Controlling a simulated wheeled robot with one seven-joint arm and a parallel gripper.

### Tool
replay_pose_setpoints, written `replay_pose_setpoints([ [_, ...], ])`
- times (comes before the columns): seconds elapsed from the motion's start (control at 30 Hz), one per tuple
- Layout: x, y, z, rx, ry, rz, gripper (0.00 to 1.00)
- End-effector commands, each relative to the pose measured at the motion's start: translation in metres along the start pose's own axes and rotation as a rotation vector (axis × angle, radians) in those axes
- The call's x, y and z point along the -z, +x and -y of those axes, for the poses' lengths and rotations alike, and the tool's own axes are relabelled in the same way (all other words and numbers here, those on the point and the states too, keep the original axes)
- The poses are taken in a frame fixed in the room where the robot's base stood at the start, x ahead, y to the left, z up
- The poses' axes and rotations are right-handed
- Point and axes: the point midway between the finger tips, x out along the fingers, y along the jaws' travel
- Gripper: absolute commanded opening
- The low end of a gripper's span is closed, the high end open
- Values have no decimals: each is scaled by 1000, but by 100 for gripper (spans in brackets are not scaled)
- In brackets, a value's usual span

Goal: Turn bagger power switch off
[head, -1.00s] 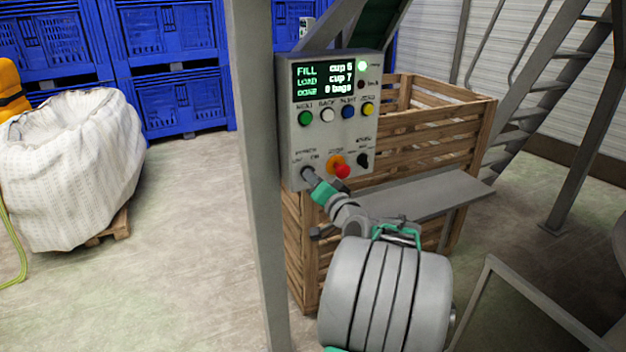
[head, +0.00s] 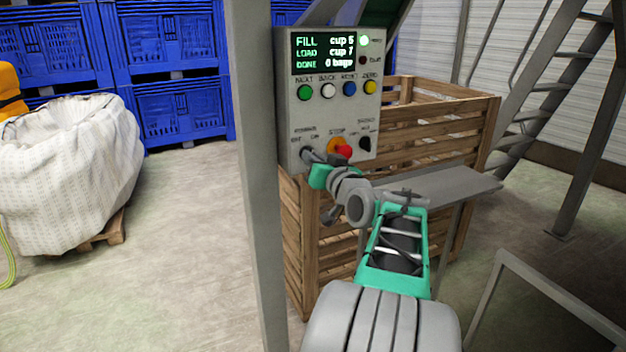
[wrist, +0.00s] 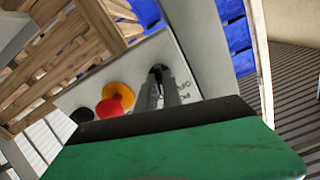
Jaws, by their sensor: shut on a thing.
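The grey control panel (head: 314,118) hangs beside a steel post in the head view, its screen lit and a lamp at the upper right glowing. The power switch is at its lower left, under a power label with off and on marks. My gripper (head: 307,156) reaches it from below and covers most of it in the head view. In the wrist view the two grey fingers of my gripper (wrist: 159,78) are shut on the dark power switch (wrist: 156,72). Which way the switch points is hard to tell.
A red button (head: 344,152) on a yellow base and a black selector (head: 365,144) sit right of the switch. A steel post (head: 258,180) stands left of the panel. A wooden crate (head: 440,123) and a grey shelf (head: 445,184) are behind and right of my arm.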

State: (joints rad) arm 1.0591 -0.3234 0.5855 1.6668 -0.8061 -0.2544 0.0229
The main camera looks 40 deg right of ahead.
Motion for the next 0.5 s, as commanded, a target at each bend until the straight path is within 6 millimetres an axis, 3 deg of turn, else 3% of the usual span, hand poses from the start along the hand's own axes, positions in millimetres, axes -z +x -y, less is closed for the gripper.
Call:
replay_pose_setpoints([
  [0.03, -10, 0, -2, 1, -46, -1, 0],
  [0.5, -9, 0, -3, 0, -491, 0, 0],
])
